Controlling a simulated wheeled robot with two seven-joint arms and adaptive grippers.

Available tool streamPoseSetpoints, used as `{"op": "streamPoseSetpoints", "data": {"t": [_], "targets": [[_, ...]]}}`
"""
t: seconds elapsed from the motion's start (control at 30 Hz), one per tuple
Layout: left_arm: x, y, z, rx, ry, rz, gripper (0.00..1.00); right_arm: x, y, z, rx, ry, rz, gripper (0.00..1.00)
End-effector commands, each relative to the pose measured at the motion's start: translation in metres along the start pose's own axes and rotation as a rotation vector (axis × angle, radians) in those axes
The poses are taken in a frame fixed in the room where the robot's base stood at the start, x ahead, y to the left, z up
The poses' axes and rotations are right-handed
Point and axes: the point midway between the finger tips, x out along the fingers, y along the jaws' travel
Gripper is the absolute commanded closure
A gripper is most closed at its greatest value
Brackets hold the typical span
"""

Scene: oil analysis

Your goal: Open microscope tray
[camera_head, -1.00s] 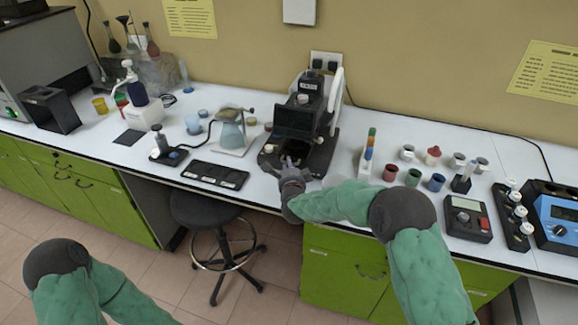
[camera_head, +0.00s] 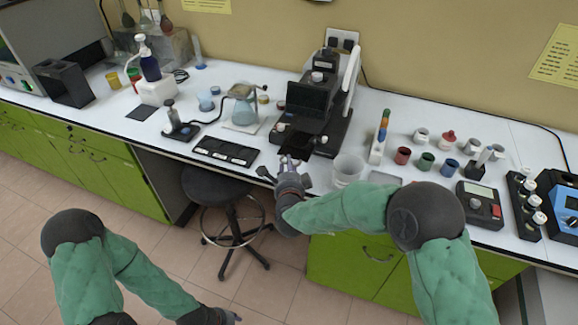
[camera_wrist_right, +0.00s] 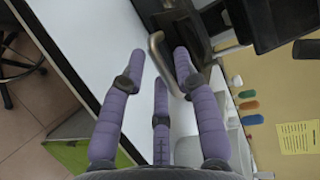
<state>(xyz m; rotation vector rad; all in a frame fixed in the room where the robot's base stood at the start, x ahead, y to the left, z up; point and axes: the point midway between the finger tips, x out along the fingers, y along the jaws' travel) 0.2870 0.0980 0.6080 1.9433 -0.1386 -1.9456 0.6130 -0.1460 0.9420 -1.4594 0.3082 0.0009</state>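The black microscope (camera_head: 318,75) stands at the back of the white bench. Its dark tray (camera_head: 297,141) sticks out low at the front, towards the bench's front edge. My right gripper (camera_head: 291,162) is at the tray's front end. In the right wrist view, the purple fingers of my right gripper (camera_wrist_right: 158,62) are spread, with a curved metal handle (camera_wrist_right: 156,45) between them, close to the right finger. A gap shows between the handle and the left finger. My left gripper (camera_head: 232,317) hangs low at the bottom edge, partly cut off; its finger state is unclear.
A clear beaker (camera_head: 348,170) stands just right of my right gripper. A black flat panel (camera_head: 225,151) and a flask (camera_head: 243,112) are to the left. Colored cups (camera_head: 403,156) stand to the right. A stool (camera_head: 215,185) is below the bench.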

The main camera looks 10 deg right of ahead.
Motion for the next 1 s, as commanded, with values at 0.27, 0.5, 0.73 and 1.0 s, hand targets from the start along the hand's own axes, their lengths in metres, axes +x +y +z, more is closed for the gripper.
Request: {"op": "streamPoseSetpoints", "data": {"t": [0.27, 0.5, 0.73, 1.0], "targets": [[0.000, 0.000, 0.000, 0.000, 0.000, 0.000, 0.60, 0.000, 0.000, 0.000, 0.000, 0.001, 0.000, 0.59], [0.000, 0.000, 0.000, 0.000, 0.000, 0.000, 0.60, -0.013, -0.001, 0.000, 0.001, 0.001, -0.001, 0.59], [0.000, 0.000, 0.000, 0.000, 0.000, 0.000, 0.60, -0.054, -0.001, 0.001, 0.000, -0.003, -0.002, 0.59], [0.000, 0.000, 0.000, 0.000, 0.000, 0.000, 0.60, -0.100, 0.000, 0.000, 0.001, -0.001, -0.001, 0.59]]}}
